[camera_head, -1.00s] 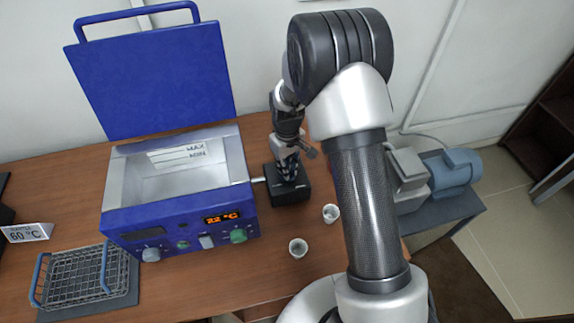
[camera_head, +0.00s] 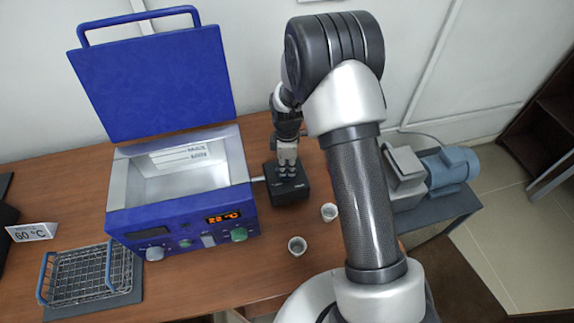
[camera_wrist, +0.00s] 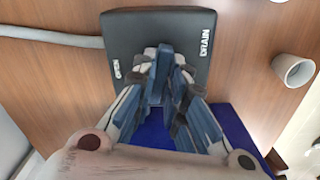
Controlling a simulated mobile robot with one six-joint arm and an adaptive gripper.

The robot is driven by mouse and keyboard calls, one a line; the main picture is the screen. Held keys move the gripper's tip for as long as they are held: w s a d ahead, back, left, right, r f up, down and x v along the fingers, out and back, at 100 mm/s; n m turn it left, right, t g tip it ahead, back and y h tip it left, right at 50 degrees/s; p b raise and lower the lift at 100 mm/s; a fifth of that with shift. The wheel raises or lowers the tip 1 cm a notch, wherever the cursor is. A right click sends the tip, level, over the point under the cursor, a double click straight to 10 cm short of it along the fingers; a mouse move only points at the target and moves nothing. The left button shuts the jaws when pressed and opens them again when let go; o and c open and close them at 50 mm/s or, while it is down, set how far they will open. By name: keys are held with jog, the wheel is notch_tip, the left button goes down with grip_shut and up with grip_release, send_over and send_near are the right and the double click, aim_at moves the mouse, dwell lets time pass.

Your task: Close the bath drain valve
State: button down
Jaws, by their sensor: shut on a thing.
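The blue water bath (camera_head: 180,228) stands on the wooden table with its lid (camera_head: 155,82) raised and its display at 22 °C. The black drain valve box (camera_head: 291,194) sits just right of the bath. In the wrist view the box (camera_wrist: 185,22) shows the labels OPEN at left and DRAIN at right. My gripper (camera_head: 287,170) points down at the top of the box. In the wrist view its fingers (camera_wrist: 164,66) are brought together over the box, shut on the valve handle. The fingers hide the handle, so its angle cannot be told.
A wire basket (camera_head: 85,274) and a 60 °C sign (camera_head: 32,232) are at left. A blue-motored pump (camera_head: 448,170) stands on a lower grey stand at right.

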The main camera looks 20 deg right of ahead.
aim_at(287, 169)
jog(key=shift+w+n, duration=0.1)
jog(key=shift+n, duration=1.3)
jog(key=c, duration=1.6)
grip_release()
jog(key=shift+r, duration=0.1)
notch_tip(287, 169, up, 12)
